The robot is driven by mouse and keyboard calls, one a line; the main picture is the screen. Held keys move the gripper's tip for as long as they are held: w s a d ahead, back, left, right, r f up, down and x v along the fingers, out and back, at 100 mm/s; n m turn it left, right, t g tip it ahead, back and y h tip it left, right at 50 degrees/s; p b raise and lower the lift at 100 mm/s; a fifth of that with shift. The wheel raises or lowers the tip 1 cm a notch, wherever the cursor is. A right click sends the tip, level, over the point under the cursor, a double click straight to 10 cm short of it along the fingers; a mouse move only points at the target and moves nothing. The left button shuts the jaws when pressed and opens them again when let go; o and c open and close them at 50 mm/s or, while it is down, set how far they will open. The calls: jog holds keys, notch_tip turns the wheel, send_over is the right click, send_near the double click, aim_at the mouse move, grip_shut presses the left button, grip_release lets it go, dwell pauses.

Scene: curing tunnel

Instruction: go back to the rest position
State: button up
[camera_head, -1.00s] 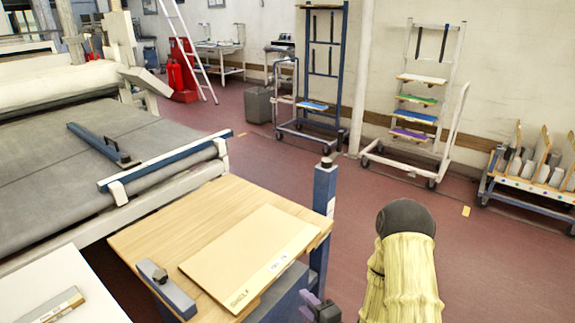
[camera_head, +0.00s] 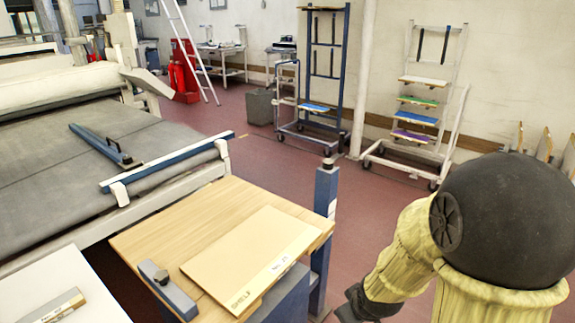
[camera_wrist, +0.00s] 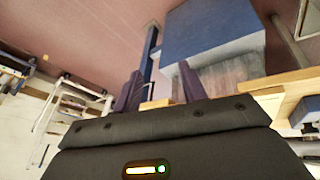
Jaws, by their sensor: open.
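My arm with its yellow sleeve and black joint fills the lower right of the head view, in front of the wooden table (camera_head: 160,222). Its dark lower end shows at the bottom edge of that view, but the fingertips do not. In the wrist view my gripper (camera_wrist: 160,88) has two purple fingers spread apart, with no held object visible between them. A tan board (camera_head: 250,258) marked "SHELF" lies flat on the table, left of my arm.
A blue post (camera_head: 324,200) stands at the table's right corner, close to my arm. A conveyor bed (camera_head: 60,150) is at left. Wheeled racks (camera_head: 415,120) stand by the wall. Red floor is open between.

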jog(key=s+r+m+g, duration=0.2)
jog(key=s+r+m, duration=0.2)
jog(key=s+m, duration=0.25)
notch_tip(320, 180, up, 14)
jog(key=p, duration=1.3)
jog(key=shift+n+p, duration=0.35)
jog(key=shift+f, duration=0.15)
